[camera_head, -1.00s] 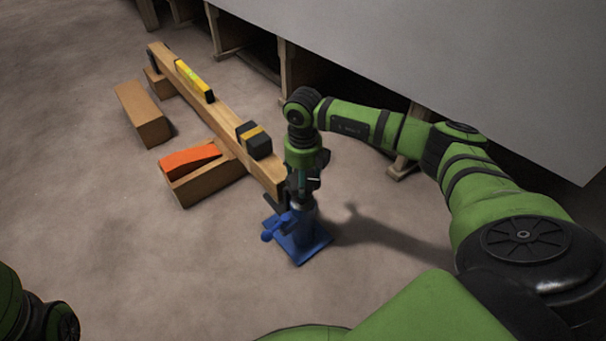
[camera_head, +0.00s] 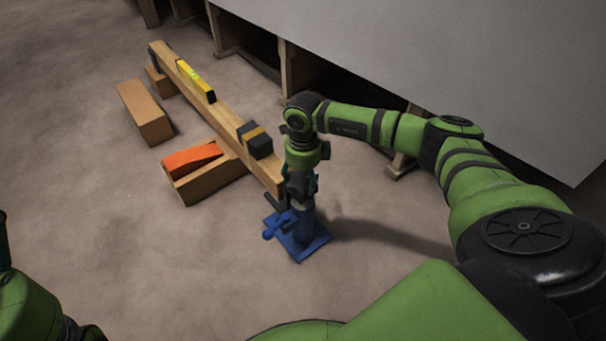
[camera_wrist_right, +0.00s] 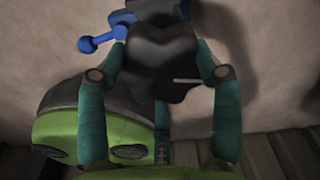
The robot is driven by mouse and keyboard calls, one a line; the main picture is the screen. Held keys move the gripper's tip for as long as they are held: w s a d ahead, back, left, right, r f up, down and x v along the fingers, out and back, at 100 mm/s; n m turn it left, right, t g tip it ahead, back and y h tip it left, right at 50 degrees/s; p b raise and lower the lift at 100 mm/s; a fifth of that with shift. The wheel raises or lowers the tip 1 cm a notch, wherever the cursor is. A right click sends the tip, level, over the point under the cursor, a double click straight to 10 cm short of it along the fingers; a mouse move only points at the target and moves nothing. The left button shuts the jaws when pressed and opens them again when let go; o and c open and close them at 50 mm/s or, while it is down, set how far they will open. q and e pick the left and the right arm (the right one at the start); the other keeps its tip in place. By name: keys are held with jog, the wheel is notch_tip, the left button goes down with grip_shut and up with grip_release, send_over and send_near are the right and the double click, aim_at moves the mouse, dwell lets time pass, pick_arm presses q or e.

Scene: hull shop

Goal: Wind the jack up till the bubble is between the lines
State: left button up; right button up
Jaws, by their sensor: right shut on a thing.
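The blue jack (camera_head: 303,240) stands upright on the floor under the near end of the wooden beam (camera_head: 222,118). Its blue side knob (camera_head: 268,234) also shows in the wrist view (camera_wrist_right: 88,44). A yellow level (camera_head: 196,80) lies on the beam toward its far end; its bubble is too small to read. My right gripper (camera_head: 300,186) points down at the top of the jack. In the wrist view its teal fingers (camera_wrist_right: 160,75) are shut on the jack's dark handle (camera_wrist_right: 165,45), whose shape is partly hidden. My left gripper is out of view.
An orange wedge (camera_head: 190,158) lies on a wooden block (camera_head: 207,182) beside the beam. Another block (camera_head: 144,112) lies apart. A large grey hull (camera_head: 480,70) overhangs the right side.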

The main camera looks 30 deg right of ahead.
aim_at(303, 179)
jog(key=shift+s+f, duration=0.15)
jog(key=shift+f, duration=0.1)
jog(key=o, duration=1.1)
jog(key=shift+f, duration=0.1)
jog(key=shift+r, duration=0.2)
notch_tip(303, 179, up, 12)
jog(key=shift+f, duration=0.1)
